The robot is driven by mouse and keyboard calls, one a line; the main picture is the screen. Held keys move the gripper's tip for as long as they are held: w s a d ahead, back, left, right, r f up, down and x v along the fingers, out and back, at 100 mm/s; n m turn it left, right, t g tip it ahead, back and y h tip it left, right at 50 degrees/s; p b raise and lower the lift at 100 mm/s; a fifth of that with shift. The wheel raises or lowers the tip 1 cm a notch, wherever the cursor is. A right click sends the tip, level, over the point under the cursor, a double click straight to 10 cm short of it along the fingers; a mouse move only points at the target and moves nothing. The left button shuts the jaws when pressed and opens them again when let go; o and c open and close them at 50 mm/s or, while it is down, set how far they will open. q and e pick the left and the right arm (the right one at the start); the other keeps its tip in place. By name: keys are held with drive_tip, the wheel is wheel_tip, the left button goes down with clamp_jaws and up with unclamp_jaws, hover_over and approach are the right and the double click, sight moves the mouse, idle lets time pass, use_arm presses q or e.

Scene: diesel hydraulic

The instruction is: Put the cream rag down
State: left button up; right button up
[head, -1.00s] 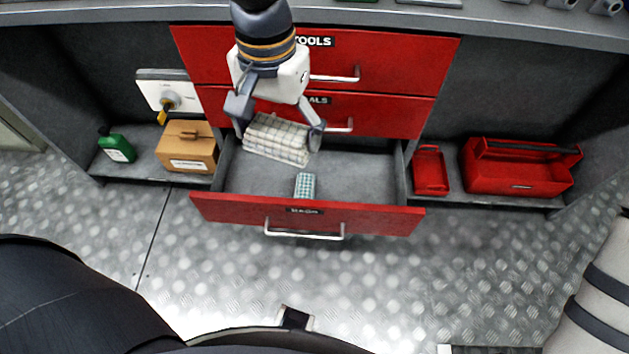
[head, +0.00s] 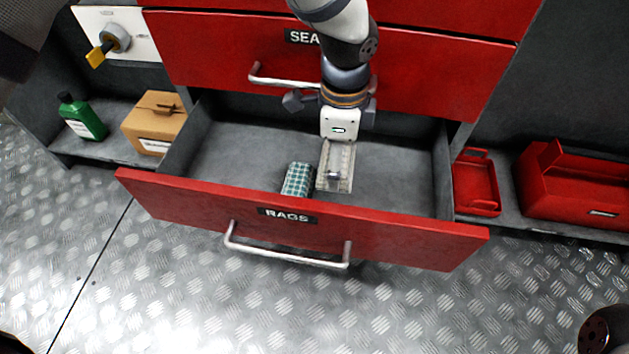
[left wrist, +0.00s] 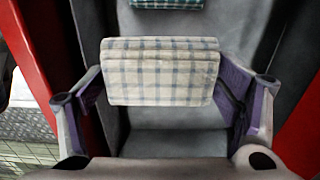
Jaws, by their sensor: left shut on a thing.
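The cream checked rag (head: 347,160) is folded and sits inside the open rags drawer (head: 235,150), just right of the green checked rag (head: 298,179). My left gripper (head: 336,165) reaches down into the drawer from above and is shut on the cream rag. In the left wrist view the cream rag (left wrist: 160,75) lies between the two fingers of the left gripper (left wrist: 163,88). The green rag's edge (left wrist: 166,3) shows at the top there. I cannot tell whether the cream rag touches the drawer floor. My right gripper is out of view.
Bare drawer floor lies left and right of the rags. The red drawer front (head: 180,198) is nearest me, with closed red drawers (head: 440,70) above. A green bottle (head: 83,118) and cardboard box (head: 155,122) stand left; a red tray (head: 476,183) and red toolbox (head: 575,185) stand right.

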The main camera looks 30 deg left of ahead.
sight(332, 196)
use_arm(q)
drive_tip(key=shift+w+a+f, duration=0.15)
drive_tip(key=shift+f, duration=0.4)
wheel_tip(332, 196, down, 10)
drive_tip(key=b, duration=0.3)
drive_tip(key=shift+r+b, duration=0.25)
drive_tip(key=shift+b, duration=0.05)
drive_tip(key=shift+r, duration=0.15)
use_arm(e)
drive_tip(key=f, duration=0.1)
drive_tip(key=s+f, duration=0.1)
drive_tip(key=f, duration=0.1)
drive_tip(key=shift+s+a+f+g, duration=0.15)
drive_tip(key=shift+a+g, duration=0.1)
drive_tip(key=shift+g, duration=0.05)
use_arm(q)
drive_tip(key=o, duration=1)
drive_tip(key=shift+o, duration=0.2)
